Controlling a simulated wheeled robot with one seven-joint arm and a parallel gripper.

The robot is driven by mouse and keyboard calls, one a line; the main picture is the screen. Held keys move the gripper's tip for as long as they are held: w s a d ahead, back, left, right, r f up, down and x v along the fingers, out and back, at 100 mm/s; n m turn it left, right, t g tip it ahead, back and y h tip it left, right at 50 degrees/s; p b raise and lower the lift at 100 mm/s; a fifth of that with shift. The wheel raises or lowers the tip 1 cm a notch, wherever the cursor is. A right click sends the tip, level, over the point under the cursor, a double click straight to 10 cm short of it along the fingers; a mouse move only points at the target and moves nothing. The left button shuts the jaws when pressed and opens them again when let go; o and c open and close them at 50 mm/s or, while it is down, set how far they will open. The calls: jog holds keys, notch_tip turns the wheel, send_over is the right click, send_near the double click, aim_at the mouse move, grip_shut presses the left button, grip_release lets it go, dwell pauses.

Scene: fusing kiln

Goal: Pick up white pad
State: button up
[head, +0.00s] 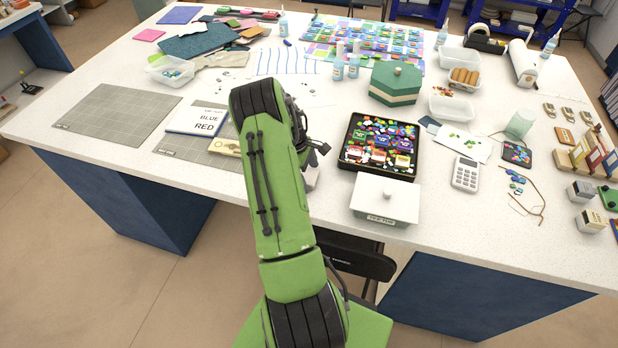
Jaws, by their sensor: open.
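My green arm reaches over the front of the white table. My gripper (318,148) shows only as a dark part at the right of the arm, mostly hidden behind it; it is open, and I see nothing held in it. A small pale block (312,179) lies on the table just below it, partly covered by the arm; I cannot tell whether it is the white pad.
Right of the arm stand a black tray of coloured glass (345,160) and a white lidded box (386,195). A green hexagonal box (397,82) is behind them. A calculator (467,174) lies farther right. The grey cutting mat (105,118) at left is bare.

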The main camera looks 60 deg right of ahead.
aim_at(307, 175)
jog(key=shift+f, duration=0.2)
jog(key=c, duration=1.1)
notch_tip(307, 175, up, 10)
jog(key=shift+r, duration=0.1)
